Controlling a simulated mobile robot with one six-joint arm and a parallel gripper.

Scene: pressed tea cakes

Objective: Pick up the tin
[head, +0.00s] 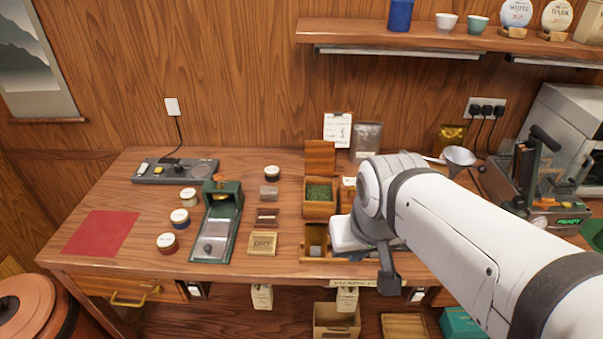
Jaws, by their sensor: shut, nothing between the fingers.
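Several small round tins with pale lids stand on the wooden table. On the left are a green-sided tin (188,197), a blue-sided tin (180,218) and a red-sided tin (168,243). A dark tin (272,173) stands alone further back near the middle. Which one is meant I cannot tell. My gripper (389,284) is at the table's front edge, right of the middle, well to the right of all the tins. It is shut and empty, its dark end pointing down, partly hidden by my white arm.
A green metal device (217,222) stands beside the left tins, and a red sheet (101,232) lies to their left. A grey scale (175,171) is behind. A wooden box of green leaves (319,192) stands mid-table. A machine and funnel (459,156) are at right.

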